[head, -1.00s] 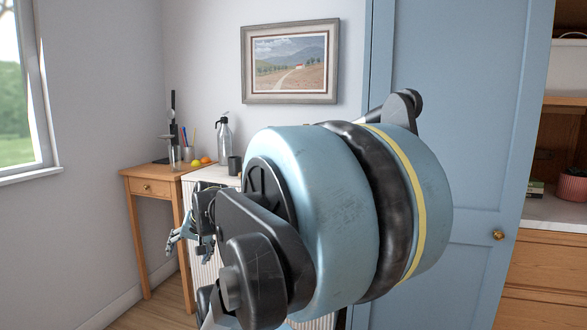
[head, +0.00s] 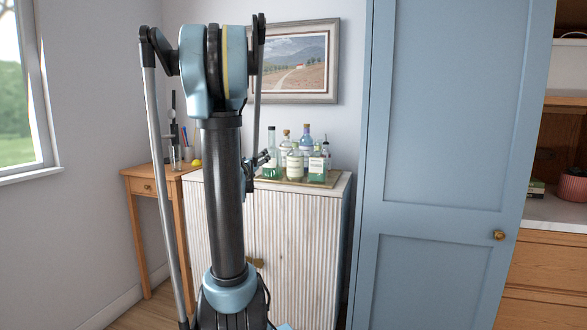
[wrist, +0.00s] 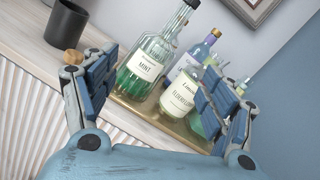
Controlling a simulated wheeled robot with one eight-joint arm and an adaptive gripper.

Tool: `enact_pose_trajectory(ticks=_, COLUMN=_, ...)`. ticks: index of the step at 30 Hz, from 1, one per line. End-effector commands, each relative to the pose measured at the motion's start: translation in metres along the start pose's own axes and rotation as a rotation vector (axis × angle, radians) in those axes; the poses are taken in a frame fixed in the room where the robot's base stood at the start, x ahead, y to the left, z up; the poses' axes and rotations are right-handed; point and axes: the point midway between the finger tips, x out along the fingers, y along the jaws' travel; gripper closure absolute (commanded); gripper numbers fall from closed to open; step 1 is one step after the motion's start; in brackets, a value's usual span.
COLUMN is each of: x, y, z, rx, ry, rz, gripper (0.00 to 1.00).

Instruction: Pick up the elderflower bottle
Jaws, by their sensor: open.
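In the wrist view the elderflower bottle (wrist: 180,103) is clear with a pale label, its right part hidden behind my right finger. My gripper (wrist: 158,68) is open and empty, with the bottles showing between and beyond its fingers. The mint bottle (wrist: 147,68), faceted with green liquid, stands just left of the elderflower bottle. In the head view my gripper (head: 264,159) is at the left end of the bottle group, partly hidden by my arm. A pale-labelled bottle (head: 295,162) at the front of the group looks like the elderflower one.
The tray is on a white ribbed cabinet (head: 310,230). A dark cup (wrist: 66,24) stands left of the bottles. A blue door (head: 440,160) stands to the right.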

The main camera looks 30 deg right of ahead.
Motion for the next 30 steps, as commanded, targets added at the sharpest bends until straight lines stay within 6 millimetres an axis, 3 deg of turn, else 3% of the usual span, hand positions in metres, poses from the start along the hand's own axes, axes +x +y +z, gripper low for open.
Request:
enact_pose_trajectory(ticks=3, x=0.019, y=-0.03, z=-0.033, rx=0.182, ry=0.072, rz=-0.142, gripper=0.23)
enact_pose_trajectory(ticks=9, x=0.029, y=-0.056, z=-0.068, rx=0.353, ry=0.135, rz=-0.281, gripper=0.23)
enact_pose_trajectory(ticks=14, x=0.04, y=-0.063, z=-0.077, rx=0.384, ry=0.146, rz=-0.307, gripper=0.23)
enact_pose_trajectory(ticks=30, x=0.127, y=-0.087, z=-0.094, rx=0.382, ry=0.144, rz=-0.305, gripper=0.23)
